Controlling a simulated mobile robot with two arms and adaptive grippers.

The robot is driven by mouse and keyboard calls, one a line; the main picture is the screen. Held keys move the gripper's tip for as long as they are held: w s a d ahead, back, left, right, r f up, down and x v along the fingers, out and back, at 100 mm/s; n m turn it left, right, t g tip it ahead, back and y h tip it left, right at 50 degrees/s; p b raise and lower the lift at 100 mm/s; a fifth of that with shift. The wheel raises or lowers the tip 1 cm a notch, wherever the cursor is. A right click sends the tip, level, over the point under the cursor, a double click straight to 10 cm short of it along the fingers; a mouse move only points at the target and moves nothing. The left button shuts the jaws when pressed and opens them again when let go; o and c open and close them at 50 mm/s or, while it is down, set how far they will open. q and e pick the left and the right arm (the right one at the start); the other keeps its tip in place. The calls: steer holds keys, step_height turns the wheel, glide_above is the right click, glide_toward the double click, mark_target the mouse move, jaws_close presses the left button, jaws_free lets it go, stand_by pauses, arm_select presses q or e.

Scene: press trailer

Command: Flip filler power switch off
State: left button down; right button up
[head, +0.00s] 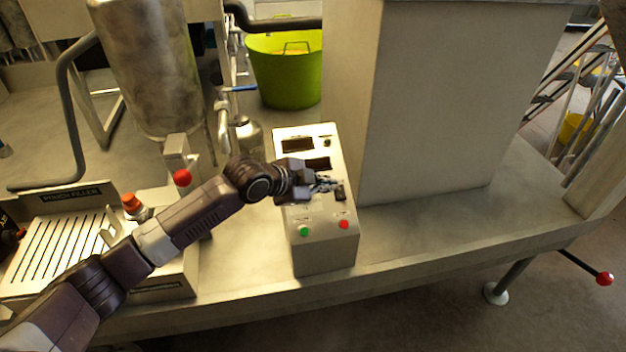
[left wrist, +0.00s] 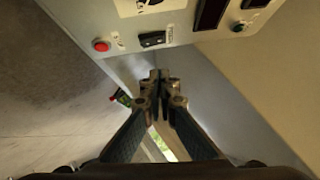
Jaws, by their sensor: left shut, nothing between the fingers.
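A grey control box (head: 325,245) stands on the metal bench with a black rocker switch (head: 340,194) at the right of its sloped face. The same switch (left wrist: 152,39) shows near the top of the left wrist view, with a small label beside it. Which way it is set is too small to tell. My left gripper (head: 328,185) is over the box face, close to the switch. In the left wrist view its fingers (left wrist: 160,78) are together and empty, with the switch beyond their tips. I cannot tell whether they touch it. My right gripper is out of view.
The box also carries a green button (head: 305,232), a red button (head: 344,224) and dark displays (head: 297,145). A tall grey cabinet (head: 440,110) stands close on its right. A slatted pouch filler (head: 60,245) and a metal tank (head: 148,65) are left. A green tub (head: 285,75) is behind.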

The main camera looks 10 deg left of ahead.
arm_select(q)
steer(key=v, duration=0.3)
steer(key=b+v, duration=0.1)
steer(key=v, duration=0.1)
steer(key=shift+w+a+r, duration=0.2)
steer(key=shift+a+r, duration=0.05)
steer(key=shift+r, duration=0.2)
steer(key=shift+s, duration=0.1)
